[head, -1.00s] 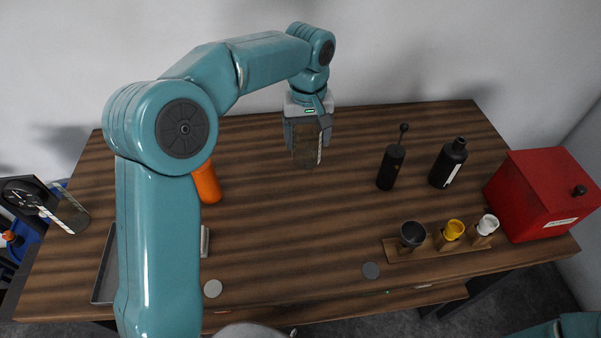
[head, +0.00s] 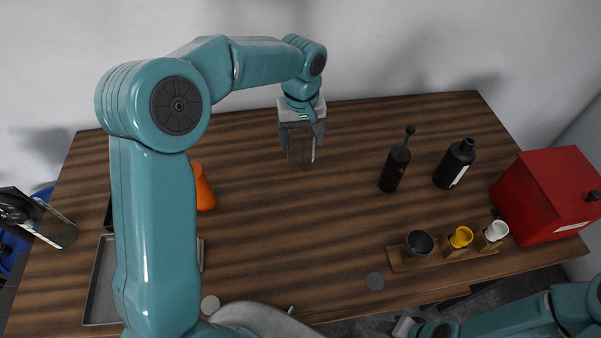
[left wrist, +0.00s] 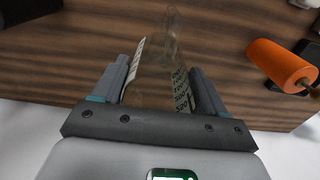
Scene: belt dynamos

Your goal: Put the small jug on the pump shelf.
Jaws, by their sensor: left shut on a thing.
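A clear small jug (head: 301,156) with printed measuring marks is held by my left gripper (head: 302,136), over the back middle of the table. In the left wrist view the jug (left wrist: 160,68) stands between the two fingers of my left gripper (left wrist: 158,82), which are shut on it. I cannot tell whether its base touches the table. I cannot make out which surface is the pump shelf. My right arm enters at the lower right; its gripper's fingers are not clear.
Two black bottles (head: 394,170) (head: 455,163), a rack with cups (head: 408,263) and a red box (head: 548,196) are on the right. The table (head: 300,225)'s middle is clear.

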